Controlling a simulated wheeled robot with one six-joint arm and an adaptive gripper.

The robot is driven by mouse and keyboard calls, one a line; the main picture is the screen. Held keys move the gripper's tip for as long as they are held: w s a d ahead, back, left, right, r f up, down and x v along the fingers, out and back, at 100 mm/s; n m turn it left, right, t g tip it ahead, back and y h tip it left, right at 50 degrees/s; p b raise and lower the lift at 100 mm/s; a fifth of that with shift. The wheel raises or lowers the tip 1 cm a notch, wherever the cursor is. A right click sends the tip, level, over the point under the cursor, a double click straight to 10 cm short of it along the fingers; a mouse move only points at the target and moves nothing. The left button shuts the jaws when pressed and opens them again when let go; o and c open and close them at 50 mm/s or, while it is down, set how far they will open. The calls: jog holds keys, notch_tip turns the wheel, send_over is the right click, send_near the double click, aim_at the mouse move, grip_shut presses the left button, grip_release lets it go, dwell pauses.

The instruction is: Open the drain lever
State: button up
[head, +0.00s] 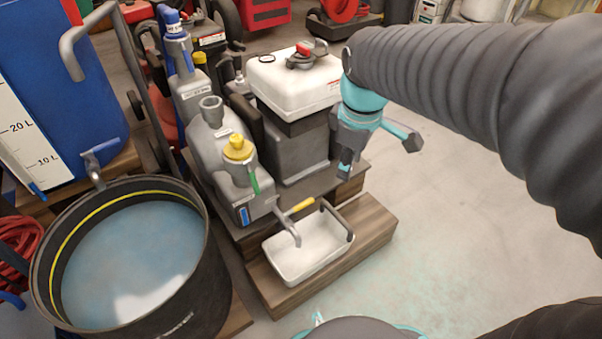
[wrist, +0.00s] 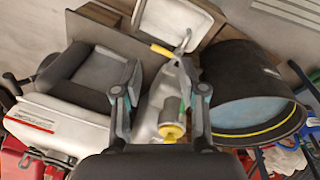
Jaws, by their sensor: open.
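A yellow lever (head: 299,206) sits on a curved metal drain spout (head: 287,226) at the front base of a grey tank (head: 217,150) with a yellow cap. The spout hangs over a white tray (head: 300,258). In the wrist view the yellow lever (wrist: 161,50) shows beyond the fingertips, beside the spout (wrist: 184,41). My gripper (head: 378,158) is open and empty, above and to the right of the lever, apart from it. In the wrist view the fingers of my gripper (wrist: 160,92) stand spread, with the grey tank between and beyond them.
A black tub (head: 190,290) of bluish water stands at left, below a tap (head: 95,165) on a blue container (head: 60,80). A white-topped grey unit (head: 295,80) stands behind the lever, near my gripper. A wooden step (head: 370,232) carries the tray. The floor at right is clear.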

jog(key=w+a+f+n+g+p, duration=0.1)
jog(key=w+a+f+n+g, duration=0.15)
jog(key=w+a+n, duration=0.3)
jog(key=n+g+h+p, duration=0.1)
jog(key=n, duration=0.6)
send_near(299, 207)
jog(key=f+b, duration=0.1)
jog(key=f, duration=0.1)
jog(key=d+f, duration=0.1)
jog(key=f, duration=0.2)
jog(key=f+b, duration=0.1)
jog(key=f, duration=0.2)
jog(key=shift+w+d+f+b, duration=0.1)
jog(key=shift+d+f+b, duration=0.1)
jog(key=shift+d+b, duration=0.15)
grip_shut()
